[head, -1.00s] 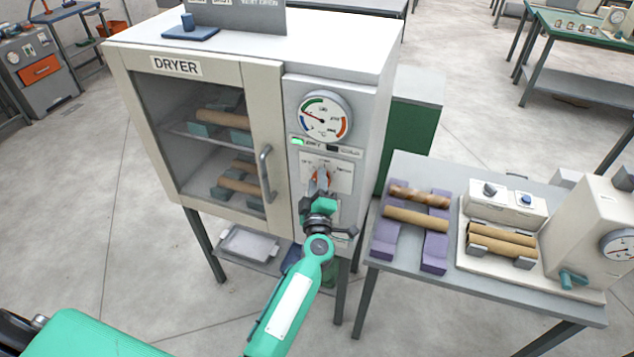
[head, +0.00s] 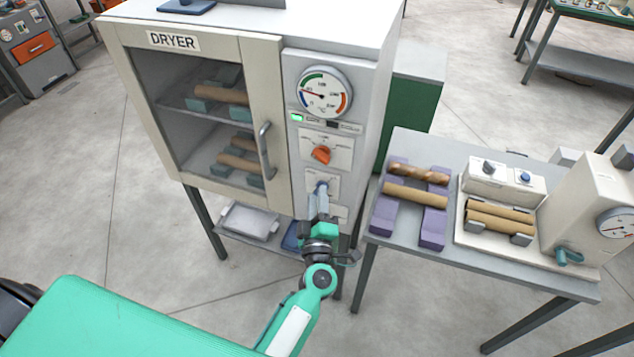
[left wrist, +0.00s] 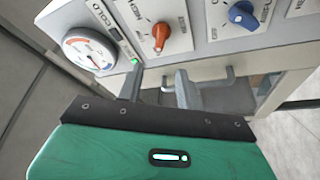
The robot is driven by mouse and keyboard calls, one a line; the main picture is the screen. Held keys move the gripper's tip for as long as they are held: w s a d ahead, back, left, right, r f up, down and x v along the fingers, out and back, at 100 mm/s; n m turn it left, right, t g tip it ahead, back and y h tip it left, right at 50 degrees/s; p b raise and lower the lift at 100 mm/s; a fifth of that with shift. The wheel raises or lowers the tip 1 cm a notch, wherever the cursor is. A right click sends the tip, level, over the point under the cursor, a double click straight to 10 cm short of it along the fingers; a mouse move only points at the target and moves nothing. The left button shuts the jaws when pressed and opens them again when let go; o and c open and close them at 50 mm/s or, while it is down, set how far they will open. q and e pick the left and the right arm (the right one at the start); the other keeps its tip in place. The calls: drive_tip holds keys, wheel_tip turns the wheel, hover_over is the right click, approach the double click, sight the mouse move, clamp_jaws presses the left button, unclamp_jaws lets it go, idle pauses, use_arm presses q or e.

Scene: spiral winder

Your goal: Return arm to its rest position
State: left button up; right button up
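My left arm comes in from the bottom of the head view. My left gripper (head: 318,198) is in front of the lower control panel of the dryer (head: 264,60), close to the blue knob (head: 321,186) and below the orange knob (head: 321,155). In the left wrist view, its two fingers (left wrist: 157,88) stand apart with nothing seen held between them. The orange knob (left wrist: 161,36) and the blue knob (left wrist: 242,14) show beyond the fingertips, clear of them. My right gripper is not in view.
The dryer door is shut, with its handle (head: 265,150) left of the panel. A table (head: 400,228) at the right holds rolls on purple stands (head: 432,230) and a winding machine (head: 590,215). A tray (head: 250,222) lies on the shelf under the dryer.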

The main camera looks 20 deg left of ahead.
use_arm(q)
drive_tip(key=shift+v, duration=0.9)
drive_tip(key=s+d+f+m+g+h+b, duration=0.1)
drive_tip(key=d+f+m+h, duration=0.2)
drive_tip(key=f, duration=0.7)
drive_tip(key=s+d+f+m+g+h+b, duration=0.1)
drive_tip(key=f+m+h, duration=0.3)
drive_tip(key=f, duration=0.6)
drive_tip(key=s+a+f+m+g+h+b, duration=0.1)
drive_tip(key=s+f+m+g, duration=0.35)
drive_tip(key=f, duration=0.75)
drive_tip(key=s+f+m+g+h+b, duration=0.1)
drive_tip(key=s+f+m+g, duration=0.1)
drive_tip(key=s+f, duration=0.75)
drive_tip(key=s+a+f+m+g+y+b, duration=0.1)
drive_tip(key=s+a+f+g, duration=0.2)
drive_tip(key=s+f, duration=0.4)
drive_tip(key=s+a+f+m+g+y+b, duration=0.1)
drive_tip(key=s+a+f, duration=0.5)
drive_tip(key=s, duration=0.7)
drive_tip(key=s+a+f+m+g+b, duration=0.1)
drive_tip(key=s+a+f+m+g, duration=0.2)
drive_tip(key=s+f, duration=0.7)
drive_tip(key=a+g, duration=0.1)
drive_tip(key=g, duration=0.1)
drive_tip(key=shift+a+g+y, duration=0.35)
drive_tip(key=shift+a+y, duration=0.05)
